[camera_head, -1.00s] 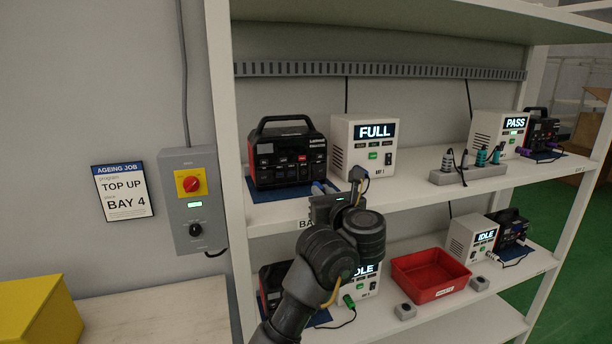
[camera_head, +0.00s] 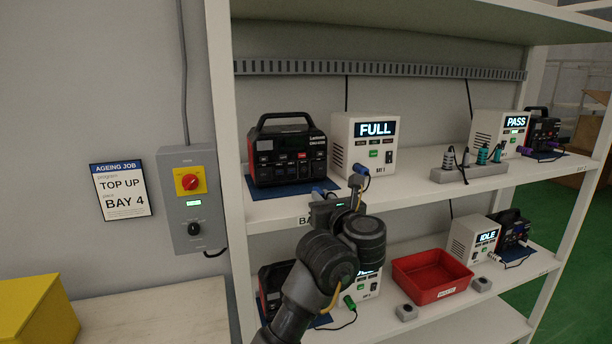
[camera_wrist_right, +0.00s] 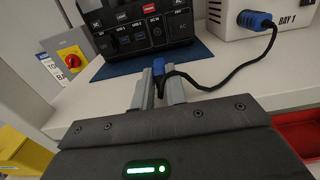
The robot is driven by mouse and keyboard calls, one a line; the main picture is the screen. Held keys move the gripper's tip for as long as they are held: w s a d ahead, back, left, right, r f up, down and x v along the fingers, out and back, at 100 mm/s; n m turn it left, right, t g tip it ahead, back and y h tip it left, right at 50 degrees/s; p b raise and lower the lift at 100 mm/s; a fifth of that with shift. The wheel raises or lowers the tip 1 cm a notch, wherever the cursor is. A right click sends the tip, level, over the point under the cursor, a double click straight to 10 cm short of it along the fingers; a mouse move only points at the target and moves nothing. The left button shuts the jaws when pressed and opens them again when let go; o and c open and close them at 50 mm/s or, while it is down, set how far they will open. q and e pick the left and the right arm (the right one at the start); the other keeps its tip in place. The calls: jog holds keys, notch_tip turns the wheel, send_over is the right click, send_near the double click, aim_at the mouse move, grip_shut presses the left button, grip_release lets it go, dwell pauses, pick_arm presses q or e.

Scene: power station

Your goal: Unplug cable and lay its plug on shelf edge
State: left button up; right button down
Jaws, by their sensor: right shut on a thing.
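The black power station (camera_head: 288,152) stands on a blue mat on the upper shelf (camera_head: 420,188); its front sockets also show in the right wrist view (camera_wrist_right: 140,28). My right gripper (camera_head: 322,196) is at the shelf's front edge, below and in front of the station. In the right wrist view its two grey fingers (camera_wrist_right: 158,88) are shut on a blue plug (camera_wrist_right: 158,66). The plug appears apart from the station's front. Its black cable (camera_wrist_right: 225,78) loops right to another blue plug (camera_wrist_right: 254,20) in the white FULL box (camera_head: 366,145). My left gripper is not in view.
A grey block with several plugs (camera_head: 468,173) sits farther right on the upper shelf. A red tray (camera_head: 430,276) and another white box marked IDLE (camera_head: 474,240) are on the lower shelf. Bare upper shelf lies in front of the FULL box.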

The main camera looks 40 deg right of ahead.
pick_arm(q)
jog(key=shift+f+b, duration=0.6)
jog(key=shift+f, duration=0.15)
pick_arm(e)
jog(key=shift+f, duration=0.7)
jog(key=c, duration=1.3)
grip_release()
jog(key=shift+c, duration=0.2)
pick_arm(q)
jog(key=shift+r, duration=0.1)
